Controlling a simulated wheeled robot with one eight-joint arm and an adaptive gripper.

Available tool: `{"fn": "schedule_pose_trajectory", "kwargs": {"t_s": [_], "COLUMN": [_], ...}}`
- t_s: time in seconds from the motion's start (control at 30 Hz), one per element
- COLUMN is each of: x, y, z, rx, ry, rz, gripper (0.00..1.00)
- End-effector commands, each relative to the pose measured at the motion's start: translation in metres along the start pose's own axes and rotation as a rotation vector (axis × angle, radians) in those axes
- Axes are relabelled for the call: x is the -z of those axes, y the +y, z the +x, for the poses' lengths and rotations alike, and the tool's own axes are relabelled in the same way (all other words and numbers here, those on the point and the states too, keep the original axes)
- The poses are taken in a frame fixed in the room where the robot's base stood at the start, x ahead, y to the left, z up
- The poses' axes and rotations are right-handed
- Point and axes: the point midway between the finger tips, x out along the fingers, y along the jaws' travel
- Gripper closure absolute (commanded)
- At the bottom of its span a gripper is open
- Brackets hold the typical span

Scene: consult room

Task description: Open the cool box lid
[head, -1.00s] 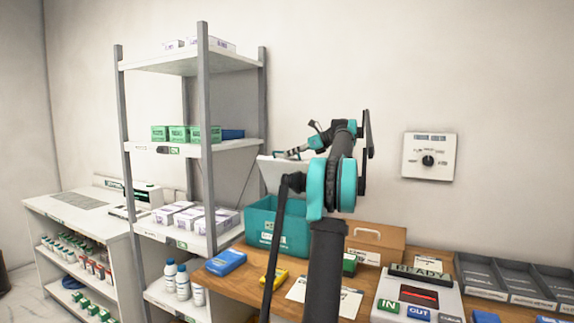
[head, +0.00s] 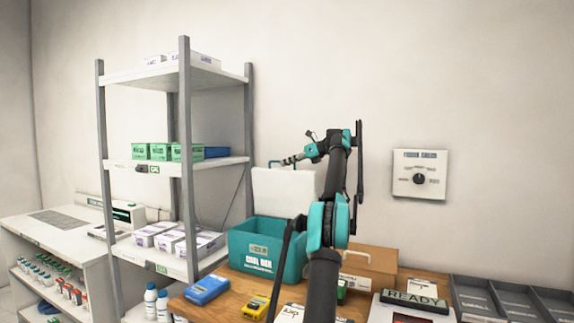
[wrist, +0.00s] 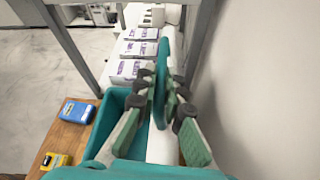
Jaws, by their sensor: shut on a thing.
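The teal cool box (head: 245,243) stands on the wooden table, and its inside shows. Its lid (head: 285,192), with a white underside, stands raised and nearly upright at the back of the box. My gripper (head: 283,162) is at the lid's top edge, shut on the teal lid handle (head: 273,163). In the wrist view my gripper (wrist: 164,98) has a finger on each side of a teal bar, and the box (wrist: 112,107) lies below. My arm hides part of the lid's right side.
A blue device (head: 206,290) and a yellow device (head: 255,307) lie in front of the box. A shelf rack (head: 187,150) stands close on the left. A cardboard box (head: 368,268) and grey trays (head: 510,298) are on the right. The wall is behind.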

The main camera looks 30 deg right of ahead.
Motion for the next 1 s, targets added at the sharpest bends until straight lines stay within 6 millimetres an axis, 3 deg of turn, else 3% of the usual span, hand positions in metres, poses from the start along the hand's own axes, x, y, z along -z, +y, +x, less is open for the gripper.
{"fn": "schedule_pose_trajectory", "kwargs": {"t_s": [0.3,0.33,0.4,0.73,1.0], "x": [0.001,0.001,0.001,0.000,0.001], "y": [-0.001,-0.001,-0.001,-0.001,-0.002], "z": [0.000,0.000,0.000,-0.003,-0.028], "rx": [0.001,0.001,0.001,0.001,0.002], "ry": [0.001,0.001,0.001,0.001,0.000], "rz": [0.000,0.000,0.000,0.000,0.000], "gripper": [1.00,0.87,0.81,0.81,0.81]}}
